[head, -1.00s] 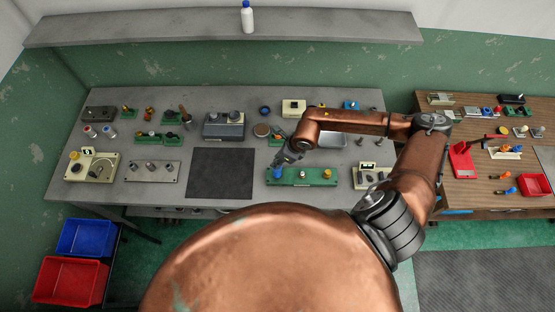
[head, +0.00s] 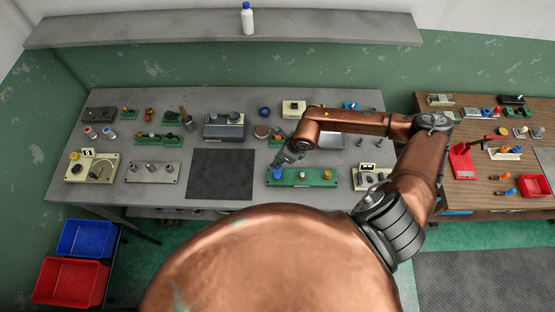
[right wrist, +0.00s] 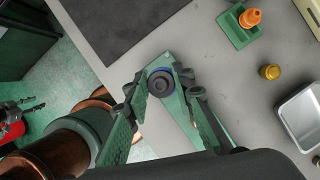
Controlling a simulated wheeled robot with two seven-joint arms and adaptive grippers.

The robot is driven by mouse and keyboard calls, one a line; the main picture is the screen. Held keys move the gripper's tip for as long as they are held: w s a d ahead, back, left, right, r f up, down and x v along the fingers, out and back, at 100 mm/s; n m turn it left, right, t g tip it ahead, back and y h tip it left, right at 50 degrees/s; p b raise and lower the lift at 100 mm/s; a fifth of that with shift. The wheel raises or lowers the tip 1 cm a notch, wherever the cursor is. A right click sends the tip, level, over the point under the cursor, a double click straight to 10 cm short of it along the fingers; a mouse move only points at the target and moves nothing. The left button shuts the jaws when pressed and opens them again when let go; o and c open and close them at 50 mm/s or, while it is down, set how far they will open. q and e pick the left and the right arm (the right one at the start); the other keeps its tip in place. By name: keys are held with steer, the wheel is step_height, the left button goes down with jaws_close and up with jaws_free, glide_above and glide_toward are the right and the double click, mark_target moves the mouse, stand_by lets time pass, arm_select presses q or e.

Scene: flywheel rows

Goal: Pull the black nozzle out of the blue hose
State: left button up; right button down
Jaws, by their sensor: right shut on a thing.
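The blue hose (head: 278,174) stands upright at the left end of a green board (head: 314,184) near the front edge of the grey workbench. In the right wrist view the black nozzle (right wrist: 161,84) is seen end-on, with a thin blue ring of the hose (right wrist: 160,70) around it. My right gripper (head: 285,161) reaches down over the hose from above. In the right wrist view my right gripper (right wrist: 162,80) is shut on the black nozzle, one finger on each side. How deep the nozzle sits in the hose is hidden. My left gripper is out of view.
A pale post (head: 302,175) and a yellow knob (head: 327,174) stand on the same board. A dark mat (head: 221,174) lies left of it, and a cream box (head: 370,178) sits to its right. Behind are a metal tray (right wrist: 300,118) and several small fixtures.

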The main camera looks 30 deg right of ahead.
steer(key=shift+r, duration=0.15)
steer(key=shift+r+p, duration=0.85)
steer(key=shift+r, duration=1.1)
steer(key=shift+f, duration=0.1)
